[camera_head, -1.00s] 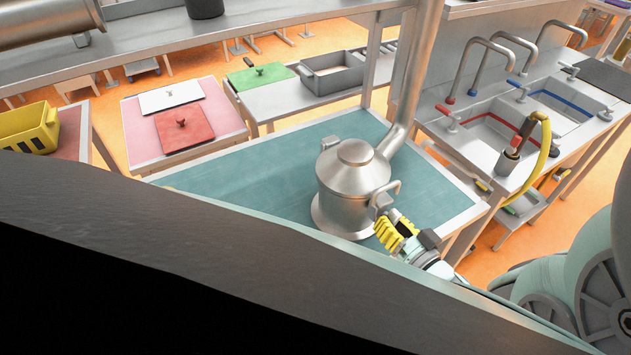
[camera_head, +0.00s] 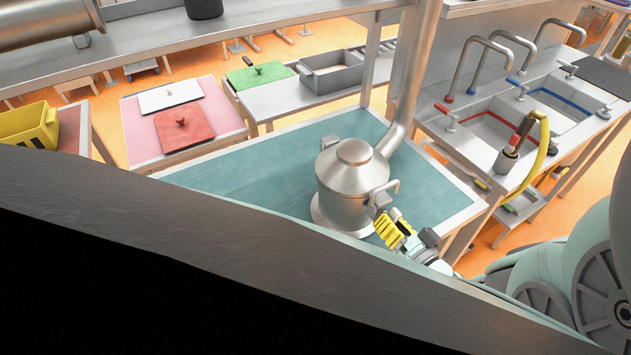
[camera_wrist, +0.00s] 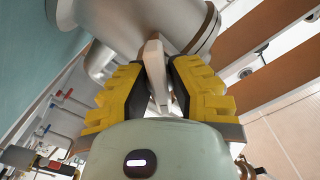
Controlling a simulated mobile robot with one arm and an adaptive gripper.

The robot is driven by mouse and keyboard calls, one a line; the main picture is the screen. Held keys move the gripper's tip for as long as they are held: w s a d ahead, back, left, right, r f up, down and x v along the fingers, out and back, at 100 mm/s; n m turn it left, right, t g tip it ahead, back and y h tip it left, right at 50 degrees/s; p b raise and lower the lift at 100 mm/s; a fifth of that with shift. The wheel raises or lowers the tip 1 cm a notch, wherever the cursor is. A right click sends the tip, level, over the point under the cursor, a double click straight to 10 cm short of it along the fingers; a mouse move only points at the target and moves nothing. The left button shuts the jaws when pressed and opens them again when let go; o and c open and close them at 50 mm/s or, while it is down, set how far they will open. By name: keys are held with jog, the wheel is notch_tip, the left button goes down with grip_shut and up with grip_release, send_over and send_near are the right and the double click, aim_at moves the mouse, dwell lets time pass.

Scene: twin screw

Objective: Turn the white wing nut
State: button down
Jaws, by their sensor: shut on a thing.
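The white wing nut (camera_wrist: 154,66) shows in the wrist view as a pale upright wing beside the metal vessel. My gripper (camera_wrist: 156,85) has its yellow and black fingers closed on the wing from both sides. In the head view my gripper (camera_head: 392,222) is low on the near right side of the steel vessel (camera_head: 352,180), which stands on the teal table (camera_head: 240,180). The wing nut itself is hidden there by the fingers and the vessel.
A curved handle (camera_head: 386,192) sticks out of the vessel just above my gripper. A thick pipe (camera_head: 405,100) rises behind it. A sink unit (camera_head: 490,140) with a yellow hose (camera_head: 540,165) stands to the right. The table's left part is clear.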

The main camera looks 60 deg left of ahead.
jog(key=shift+f+m, duration=0.1)
jog(key=shift+m, duration=0.2)
jog(key=shift+a, duration=0.1)
dwell(0.5)
jog(key=shift+m, duration=1.1)
dwell(1.0)
jog(key=c, duration=1)
grip_release()
jog(key=shift+d, duration=0.2)
